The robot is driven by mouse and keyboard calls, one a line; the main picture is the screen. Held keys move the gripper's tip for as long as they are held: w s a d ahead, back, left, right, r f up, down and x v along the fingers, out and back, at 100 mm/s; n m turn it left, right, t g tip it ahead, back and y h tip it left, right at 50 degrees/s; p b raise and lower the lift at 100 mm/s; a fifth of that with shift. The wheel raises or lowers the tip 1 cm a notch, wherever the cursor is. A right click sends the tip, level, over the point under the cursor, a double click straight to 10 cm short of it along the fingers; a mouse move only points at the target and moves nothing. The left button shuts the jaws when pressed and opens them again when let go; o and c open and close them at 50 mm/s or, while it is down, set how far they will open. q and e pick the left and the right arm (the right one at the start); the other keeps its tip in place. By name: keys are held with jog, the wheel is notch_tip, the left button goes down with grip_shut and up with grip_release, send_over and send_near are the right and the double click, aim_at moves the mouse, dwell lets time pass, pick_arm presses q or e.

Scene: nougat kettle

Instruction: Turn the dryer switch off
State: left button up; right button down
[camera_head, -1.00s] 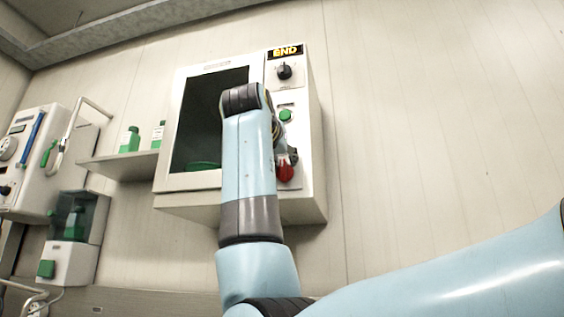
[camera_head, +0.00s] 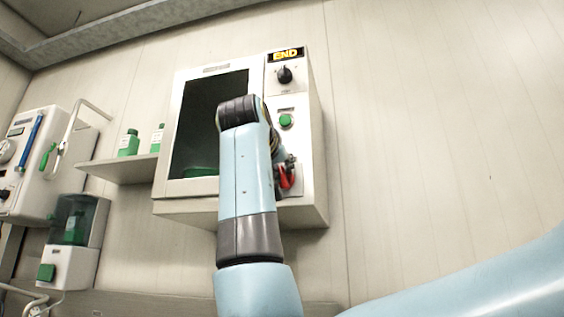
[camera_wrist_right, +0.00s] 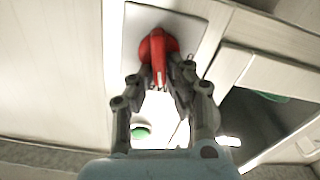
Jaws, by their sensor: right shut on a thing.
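The dryer (camera_head: 312,150) is a white wall box with a dark door window and a control strip on its right side. Its red rotary switch (camera_head: 287,178) sits low on that strip, partly hidden by my gripper. In the right wrist view the red switch (camera_wrist_right: 157,43) has a raised handle on a white plate. My right gripper (camera_head: 284,166) is shut on the handle, with its fingers (camera_wrist_right: 160,82) on both sides of it. My left gripper is not in view.
Above the red switch are a green button (camera_head: 286,121), a black knob (camera_head: 285,75) and a lit END display (camera_head: 286,54). A shelf (camera_head: 118,168) with green bottles is on the left, near a dispenser (camera_head: 72,240). The wall at right is clear.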

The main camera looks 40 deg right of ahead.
jog(key=n+p, duration=0.5)
jog(key=f+n+p, duration=0.1)
jog(key=n+p, duration=0.4)
jog(key=w+a+f+n+p, duration=0.1)
jog(key=n+p, duration=0.4)
jog(key=shift+w+p, duration=0.1)
jog(key=shift+p, duration=0.2)
jog(key=shift+f, duration=0.1)
jog(key=c, duration=1.3)
grip_release()
jog(key=shift+a, duration=0.1)
jog(key=shift+c, duration=0.2)
